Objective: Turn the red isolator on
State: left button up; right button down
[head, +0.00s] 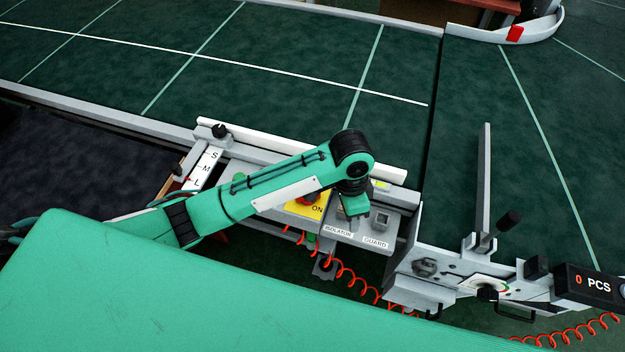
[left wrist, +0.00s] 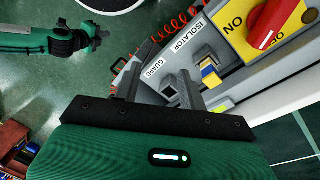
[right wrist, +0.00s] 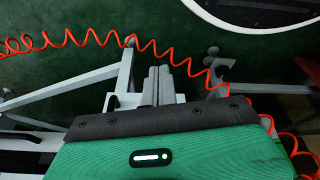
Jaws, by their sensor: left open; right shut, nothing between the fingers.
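The red isolator (left wrist: 272,22) is a red rotary knob on a yellow plate (left wrist: 236,40), at the upper right of the left wrist view. "ON" is printed on the plate beside it. In the head view the yellow plate (head: 303,210) shows below my left arm, which hides most of the knob. My left gripper (left wrist: 160,85) is open and empty. It is over the panel near the "GUARD" label, apart from the knob and to its left in the left wrist view. My right gripper (right wrist: 157,85) is shut and empty, away from the panel.
A blue-and-yellow part (left wrist: 209,76) sits in the panel beside the left fingers. The conveyor belt (head: 250,60) lies behind. A bracket with a black knob (head: 508,220) and a PCS counter (head: 590,286) stand to the right. A coiled orange cable (right wrist: 100,38) crosses near my right gripper.

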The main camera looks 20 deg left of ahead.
pick_arm(q)
jog(key=w+a+r+y+p, duration=0.2)
jog(key=w+a+r+y, duration=0.35)
jog(key=w+a, duration=0.35)
jog(key=shift+g, duration=0.3)
jog(key=x, duration=0.4)
jog(key=d+p+x, duration=0.1)
jog(key=x, duration=0.3)
jog(key=p+x, duration=0.1)
jog(key=x, duration=0.3)
jog(key=shift+w+d+f, duration=0.15)
jog(key=shift+w+f, duration=0.15)
jog(key=shift+f, duration=0.15)
pick_arm(e)
jog(key=s+d+f+g, duration=0.1)
jog(key=s+f, duration=0.2)
jog(key=s, duration=0.5)
jog(key=s+d+f+g, duration=0.1)
jog(key=s+f, duration=0.3)
jog(key=s, duration=0.4)
jog(key=shift+d, duration=0.55)
pick_arm(q)
grip_shut()
